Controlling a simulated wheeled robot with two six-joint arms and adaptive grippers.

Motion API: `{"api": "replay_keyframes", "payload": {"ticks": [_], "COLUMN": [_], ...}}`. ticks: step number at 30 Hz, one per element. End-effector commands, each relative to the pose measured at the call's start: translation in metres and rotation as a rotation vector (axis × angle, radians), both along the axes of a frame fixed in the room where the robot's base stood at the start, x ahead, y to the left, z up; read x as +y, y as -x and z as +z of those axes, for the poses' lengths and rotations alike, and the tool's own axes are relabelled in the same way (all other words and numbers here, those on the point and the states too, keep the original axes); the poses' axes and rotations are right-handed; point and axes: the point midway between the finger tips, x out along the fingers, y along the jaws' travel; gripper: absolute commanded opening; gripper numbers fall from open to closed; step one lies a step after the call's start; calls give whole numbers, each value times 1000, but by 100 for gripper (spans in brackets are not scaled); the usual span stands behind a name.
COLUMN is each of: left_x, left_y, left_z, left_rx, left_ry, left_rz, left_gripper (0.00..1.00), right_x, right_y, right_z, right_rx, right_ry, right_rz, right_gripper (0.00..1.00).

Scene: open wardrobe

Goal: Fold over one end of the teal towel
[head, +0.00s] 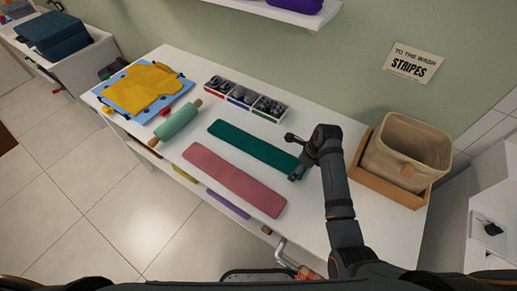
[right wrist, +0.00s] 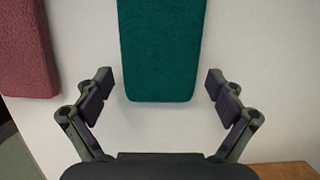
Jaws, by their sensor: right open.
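The teal towel (head: 250,146) lies flat as a long strip on the white table, running from upper left to lower right in the head view. My right gripper (head: 294,158) is at its right end. In the right wrist view the towel's near end (right wrist: 160,70) lies between the two open fingers of the right gripper (right wrist: 160,82), with a gap on each side, apart from both. The gripper holds nothing. My left gripper is not in view.
A pink towel (head: 235,180) lies parallel in front of the teal one. A rolling pin (head: 176,124), a yellow cloth (head: 148,85), a divided box (head: 245,98) and a beige basket (head: 408,150) in a wooden tray share the table. A shelf (head: 270,10) is above.

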Motion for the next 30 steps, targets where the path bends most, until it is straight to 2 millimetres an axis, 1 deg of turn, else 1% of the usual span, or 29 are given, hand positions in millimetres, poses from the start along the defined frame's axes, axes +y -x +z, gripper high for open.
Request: {"api": "replay_keyframes", "payload": {"ticks": [12, 20, 22, 24, 30], "left_x": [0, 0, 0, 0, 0], "left_y": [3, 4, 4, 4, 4], "left_z": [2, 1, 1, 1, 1], "left_rx": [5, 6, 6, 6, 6], "left_ry": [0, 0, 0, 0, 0], "left_rz": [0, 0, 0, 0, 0], "left_gripper": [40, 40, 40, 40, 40], "right_x": [0, 0, 0, 0, 0], "right_y": [0, 0, 0, 0, 0], "right_z": [-8, -9, -9, -9, -9], "right_rx": [0, 0, 0, 0, 1], "right_ry": [0, 0, 0, 0, 1], "right_rz": [0, 0, 0, 0, 0], "right_gripper": [94, 94, 87, 82, 79]}}
